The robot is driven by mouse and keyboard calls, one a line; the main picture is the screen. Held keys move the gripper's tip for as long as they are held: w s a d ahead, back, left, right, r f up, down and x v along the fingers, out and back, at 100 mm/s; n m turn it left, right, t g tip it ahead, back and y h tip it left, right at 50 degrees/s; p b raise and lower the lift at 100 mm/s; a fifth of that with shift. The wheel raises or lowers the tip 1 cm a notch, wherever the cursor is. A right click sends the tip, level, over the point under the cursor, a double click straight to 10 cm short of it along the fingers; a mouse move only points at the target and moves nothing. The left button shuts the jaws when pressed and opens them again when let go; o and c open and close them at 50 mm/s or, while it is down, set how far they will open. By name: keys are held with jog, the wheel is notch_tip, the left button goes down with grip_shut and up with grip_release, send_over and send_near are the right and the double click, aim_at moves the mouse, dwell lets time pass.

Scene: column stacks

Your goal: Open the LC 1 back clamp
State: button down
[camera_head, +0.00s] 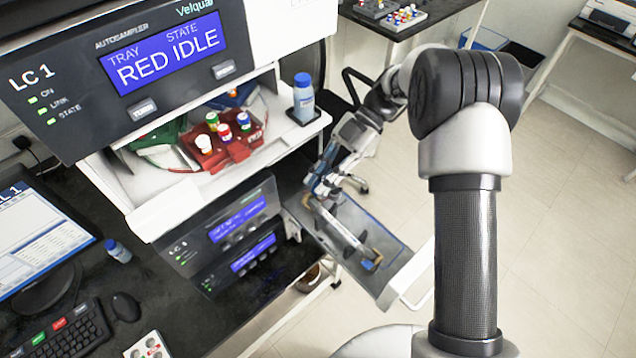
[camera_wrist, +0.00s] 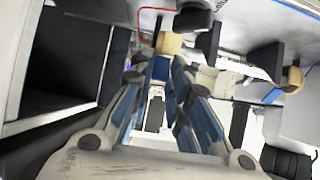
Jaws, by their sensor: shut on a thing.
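The LC 1 column door (camera_head: 388,238) is swung out as a grey panel below the autosampler. A pale column (camera_head: 335,226) lies along it, with a tan and blue fitting (camera_head: 372,260) at its near end. My gripper (camera_head: 318,190) is at the column's far end. In the wrist view, my gripper (camera_wrist: 166,62) has its blue-padded fingers closed in around a small part beside a tan block (camera_wrist: 170,43). I take this part to be the back clamp; the fingers largely hide it. A second dark clamp with a tan knob (camera_wrist: 293,79) shows at right.
The LC 1 autosampler (camera_head: 75,70) reads RED IDLE. Below it, a shelf holds a red tray (camera_head: 222,150) of capped vials and a blue-capped bottle (camera_head: 303,100). Display modules (camera_head: 235,222) stand left of the door. The floor at right is open.

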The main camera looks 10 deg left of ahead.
jog(key=shift+w+d+f+g+y+b, duration=0.15)
jog(key=shift+w+f+g+y+b, duration=0.05)
jog(key=shift+f+g+y+b, duration=0.2)
jog(key=shift+w+d+f+g+y+b, duration=0.15)
jog(key=shift+g+y+b, duration=0.15)
jog(key=shift+g+b, duration=0.15)
jog(key=c, duration=1.5)
grip_release()
notch_tip(320, 180, up, 10)
jog(key=shift+r, duration=0.1)
